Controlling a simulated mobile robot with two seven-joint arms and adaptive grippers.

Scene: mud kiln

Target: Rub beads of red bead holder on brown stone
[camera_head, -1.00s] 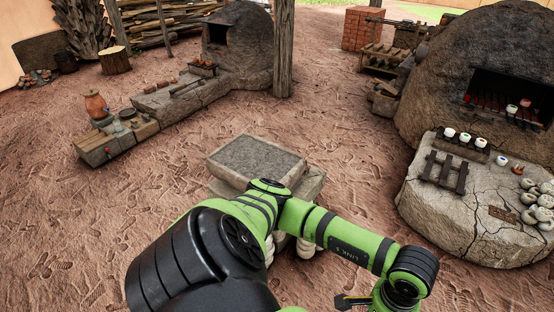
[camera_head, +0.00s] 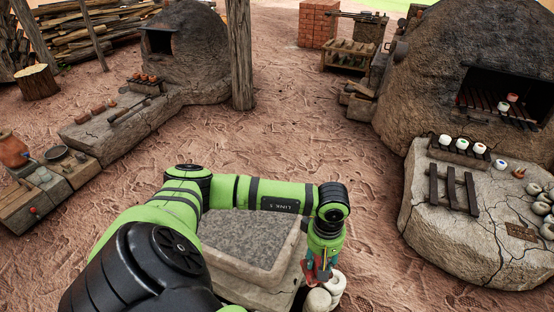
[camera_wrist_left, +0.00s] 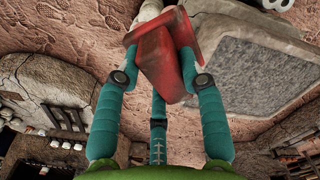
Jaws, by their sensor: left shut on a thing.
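My left gripper (camera_head: 320,268) hangs from the arm that crosses the middle of the head view. In the left wrist view its teal fingers (camera_wrist_left: 160,52) are shut on a red block-like thing, which I take for the red bead holder (camera_wrist_left: 168,68). No beads can be made out on it. In the head view the holder is small and partly hidden by the fingers. A stone block (camera_head: 245,237) with a rough grey top stands just left of the gripper, partly behind my arm. I cannot tell for sure whether it is the brown stone. My right gripper is not in view.
Pale rounded stones (camera_head: 319,299) lie just below the gripper, beside the block. A cracked stone slab (camera_head: 440,225) with small cups and a wooden rack stands at the right, before a large kiln (camera_head: 425,110). A wooden post (camera_head: 240,55) stands behind. Bare ground lies between.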

